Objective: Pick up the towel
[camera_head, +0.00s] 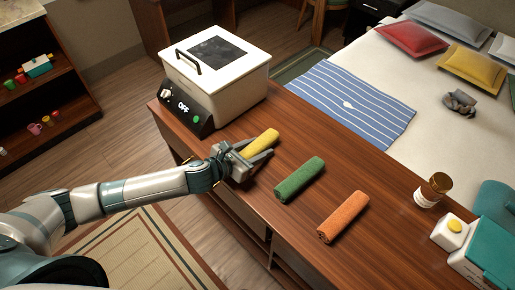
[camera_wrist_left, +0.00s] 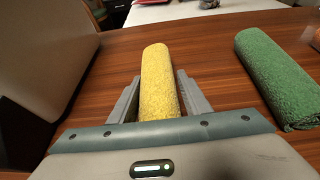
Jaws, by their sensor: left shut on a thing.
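Three rolled towels lie on the brown wooden counter: a yellow towel (camera_head: 262,142), a green towel (camera_head: 299,179) and an orange towel (camera_head: 343,216). My left gripper (camera_head: 254,159) is at the near end of the yellow towel, with a finger on each side of it. In the left wrist view the yellow towel (camera_wrist_left: 159,82) stands out between the two fingers (camera_wrist_left: 158,98), which are shut on it. The green towel (camera_wrist_left: 273,78) lies to the right, apart from the gripper. I cannot tell whether the yellow towel touches the counter. My right gripper is not in view.
A white appliance with a black lid window (camera_head: 215,80) and a panel reading OFF stands left of the yellow towel. A brown bottle (camera_head: 432,190), a white box with a yellow top (camera_head: 452,232) and a teal box (camera_head: 483,254) stand at right. A bed (camera_head: 420,130) lies behind the counter.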

